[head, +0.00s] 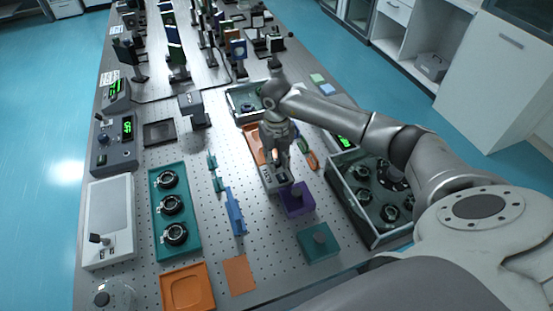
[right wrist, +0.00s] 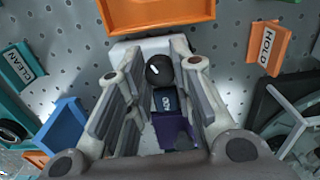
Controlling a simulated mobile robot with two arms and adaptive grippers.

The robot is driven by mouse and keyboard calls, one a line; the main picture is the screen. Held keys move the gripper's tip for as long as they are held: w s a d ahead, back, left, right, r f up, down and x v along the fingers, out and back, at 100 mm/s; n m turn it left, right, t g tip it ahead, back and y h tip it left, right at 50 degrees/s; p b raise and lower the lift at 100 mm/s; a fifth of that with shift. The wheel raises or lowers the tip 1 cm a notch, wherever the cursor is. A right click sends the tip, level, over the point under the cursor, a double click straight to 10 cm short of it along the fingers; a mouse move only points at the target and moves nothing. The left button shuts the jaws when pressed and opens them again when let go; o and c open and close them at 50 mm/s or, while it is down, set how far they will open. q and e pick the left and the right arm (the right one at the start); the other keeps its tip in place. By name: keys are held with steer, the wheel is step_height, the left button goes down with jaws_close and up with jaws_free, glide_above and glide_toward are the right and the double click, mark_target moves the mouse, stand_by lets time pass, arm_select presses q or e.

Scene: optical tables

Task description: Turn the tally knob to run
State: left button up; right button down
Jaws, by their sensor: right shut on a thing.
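The tally box is a small pale housing (right wrist: 128,54) with a round black knob (right wrist: 159,69) and a small dark display (right wrist: 166,100), whose characters are hard to read. In the head view the pale box (head: 274,181) sits on the perforated table, left of a purple block (head: 297,200). My right gripper (head: 279,165) reaches down over the box from above. In the right wrist view its fingers (right wrist: 160,72) stand on both sides of the black knob and are shut on it. The knob's setting marks cannot be read. My left gripper is out of view.
An orange tray (right wrist: 160,12) lies right beyond the box. A HOLD tag (right wrist: 268,48) and a CLEAN tag (right wrist: 22,66) flank it. A teal block (head: 318,243) and a glass-sided crate (head: 374,232) stand nearby. A teal tray (head: 188,238) stands left.

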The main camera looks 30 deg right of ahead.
mark_target(276, 161)
steer(key=shift+f+n+b, duration=0.1)
steer(key=shift+n+b, duration=0.55)
steer(key=shift+n, duration=0.55)
steer(key=c, duration=1.2)
jaws_free()
steer(key=shift+c, duration=0.2)
steer(key=shift+r, duration=0.2)
step_height(276, 161, up, 12)
